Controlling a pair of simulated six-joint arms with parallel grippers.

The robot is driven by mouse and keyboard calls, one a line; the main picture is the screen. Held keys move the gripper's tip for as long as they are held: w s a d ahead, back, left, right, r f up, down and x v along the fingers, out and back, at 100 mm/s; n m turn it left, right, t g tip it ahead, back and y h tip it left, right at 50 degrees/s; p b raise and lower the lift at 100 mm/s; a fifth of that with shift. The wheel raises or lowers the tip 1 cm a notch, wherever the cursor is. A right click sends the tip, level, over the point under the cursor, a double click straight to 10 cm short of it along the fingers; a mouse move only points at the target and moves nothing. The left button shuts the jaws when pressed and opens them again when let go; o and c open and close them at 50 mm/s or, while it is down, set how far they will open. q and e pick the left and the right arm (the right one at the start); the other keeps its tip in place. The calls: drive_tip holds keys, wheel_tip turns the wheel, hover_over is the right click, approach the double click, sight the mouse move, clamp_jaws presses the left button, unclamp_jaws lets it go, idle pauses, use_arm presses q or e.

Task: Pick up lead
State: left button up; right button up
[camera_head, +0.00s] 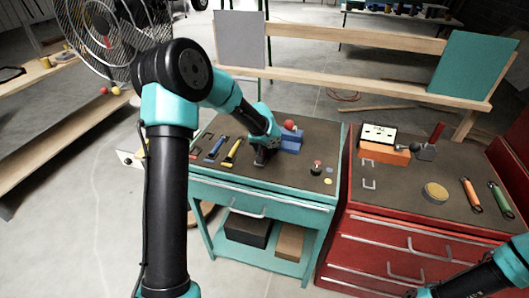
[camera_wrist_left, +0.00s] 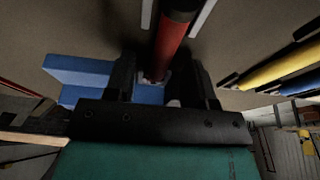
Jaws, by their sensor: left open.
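My left gripper (camera_head: 263,158) is low over the teal cabinet's brown top, beside a blue block (camera_head: 291,143). In the left wrist view its two dark fingers (camera_wrist_left: 168,85) are apart, on either side of the near end of a red rod-like thing with a black part (camera_wrist_left: 174,35). I cannot tell whether they touch it. The head view does not show this thing clearly, as the gripper covers that spot. I cannot tell for sure which thing is the lead. The blue block also shows in the left wrist view (camera_wrist_left: 80,72).
A yellow-handled tool (camera_head: 232,152) and a blue-handled tool (camera_head: 215,148) lie left of the gripper. A red round thing (camera_head: 289,125) is by the blue block. A red-topped button (camera_head: 317,167) stands to the right. A red cabinet (camera_head: 400,215) with more tools is at right.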

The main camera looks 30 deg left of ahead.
use_arm(q)
drive_tip(key=shift+w+f, duration=0.1)
drive_tip(key=shift+f, duration=0.25)
drive_tip(key=shift+c, duration=0.2)
clamp_jaws()
